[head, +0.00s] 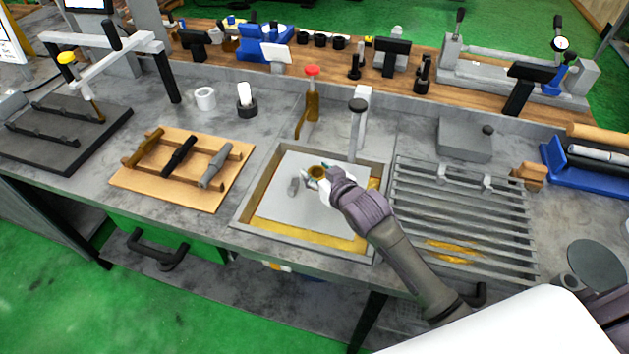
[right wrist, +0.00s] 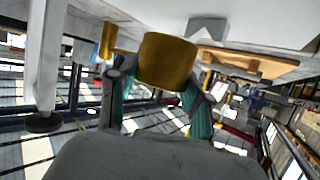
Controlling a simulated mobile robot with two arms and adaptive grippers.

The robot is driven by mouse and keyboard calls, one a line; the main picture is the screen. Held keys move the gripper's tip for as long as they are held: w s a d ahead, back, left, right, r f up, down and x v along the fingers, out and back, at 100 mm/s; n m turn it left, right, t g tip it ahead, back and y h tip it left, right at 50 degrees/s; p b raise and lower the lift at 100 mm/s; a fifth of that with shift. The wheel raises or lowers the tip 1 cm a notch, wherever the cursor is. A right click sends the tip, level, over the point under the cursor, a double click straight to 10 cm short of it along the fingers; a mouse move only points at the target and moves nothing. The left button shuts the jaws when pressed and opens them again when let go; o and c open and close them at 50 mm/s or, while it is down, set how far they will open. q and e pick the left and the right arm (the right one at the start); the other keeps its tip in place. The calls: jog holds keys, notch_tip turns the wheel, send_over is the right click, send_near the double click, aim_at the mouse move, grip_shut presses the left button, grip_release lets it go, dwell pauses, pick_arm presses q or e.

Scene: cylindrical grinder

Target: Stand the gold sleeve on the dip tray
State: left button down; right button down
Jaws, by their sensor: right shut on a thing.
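The gold sleeve (head: 316,172) is a short hollow ring-like cylinder. My right gripper (head: 319,179) is shut on it above the dip tray. The right wrist view shows the sleeve (right wrist: 167,62) between the two fingers. The dip tray (head: 245,209) is a shallow framed basin with yellow liquid around a flat pale grey plate (head: 290,214). A dark patch like a shadow lies on the plate left of the sleeve, and the sleeve looks apart from the plate. The sleeve's open top faces up in the head view.
A red-topped gold stand (head: 308,105) and a black-knobbed grey post (head: 357,125) stand behind the tray. A slatted grey rack (head: 465,215) is at its right. A wooden rack (head: 178,170) with several handled bars is at its left.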

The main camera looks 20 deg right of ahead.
aim_at(315, 195)
jog(key=shift+w+a, duration=0.25)
jog(key=shift+f, duration=0.35)
notch_tip(315, 195, down, 2)
jog(key=shift+f+p, duration=0.2)
jog(key=shift+p, duration=0.25)
jog(key=shift+f, duration=0.55)
jog(key=c, duration=0.5)
grip_release()
jog(key=shift+s+f, duration=0.1)
jog(key=shift+f, duration=0.1)
